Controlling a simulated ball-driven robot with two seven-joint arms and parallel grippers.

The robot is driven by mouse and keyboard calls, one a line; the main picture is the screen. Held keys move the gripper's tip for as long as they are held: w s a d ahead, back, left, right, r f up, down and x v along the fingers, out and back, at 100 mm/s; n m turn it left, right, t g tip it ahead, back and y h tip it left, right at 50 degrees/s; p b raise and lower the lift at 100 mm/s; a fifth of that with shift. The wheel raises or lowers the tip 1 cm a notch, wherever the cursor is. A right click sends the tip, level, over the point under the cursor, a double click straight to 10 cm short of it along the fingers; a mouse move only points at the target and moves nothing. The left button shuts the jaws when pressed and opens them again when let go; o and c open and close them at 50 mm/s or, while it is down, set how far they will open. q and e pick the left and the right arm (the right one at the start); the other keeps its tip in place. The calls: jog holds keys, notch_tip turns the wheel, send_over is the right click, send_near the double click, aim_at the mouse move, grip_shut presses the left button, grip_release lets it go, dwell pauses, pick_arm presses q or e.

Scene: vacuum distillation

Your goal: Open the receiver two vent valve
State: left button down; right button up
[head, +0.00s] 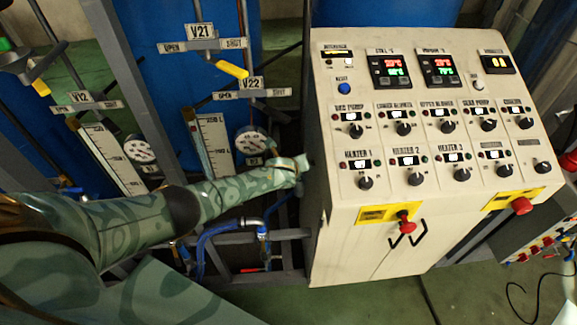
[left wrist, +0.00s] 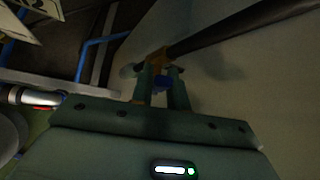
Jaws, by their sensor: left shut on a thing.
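My left gripper (head: 302,164) reaches in from the left to beside the control cabinet's left side, below the V22 sign (head: 251,84). In the left wrist view my left gripper (left wrist: 162,84) is shut on a small blue handle (left wrist: 163,86), seen between its fingers. A brass-coloured valve body (left wrist: 157,62) sits just beyond the fingertips, beside a dark pipe (left wrist: 235,30). The head view does not show this handle. No label on it can be read, so I cannot tell whether the valve is open. My right gripper is not in view.
The cream control cabinet (head: 375,245) stands close to the right of my left gripper. Blue vessels (head: 165,65), a level gauge (head: 214,145), a round dial (head: 252,142) and a yellow lever (head: 232,70) under the V21 sign (head: 201,31) are behind and left.

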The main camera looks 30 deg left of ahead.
pick_arm(q)
jog(key=shift+w+d+r+m+y, duration=0.2)
jog(key=shift+d+m+y, duration=0.1)
jog(key=shift+y, duration=0.1)
jog(key=shift+d+g+y+p, duration=0.2)
jog(key=shift+g+y+p, duration=0.2)
jog(key=shift+g, duration=0.2)
jog(key=shift+f+m, duration=0.1)
jog(key=shift+m, duration=0.2)
jog(key=c, duration=1.4)
grip_release()
jog(key=shift+w, duration=0.1)
jog(key=shift+o, duration=0.2)
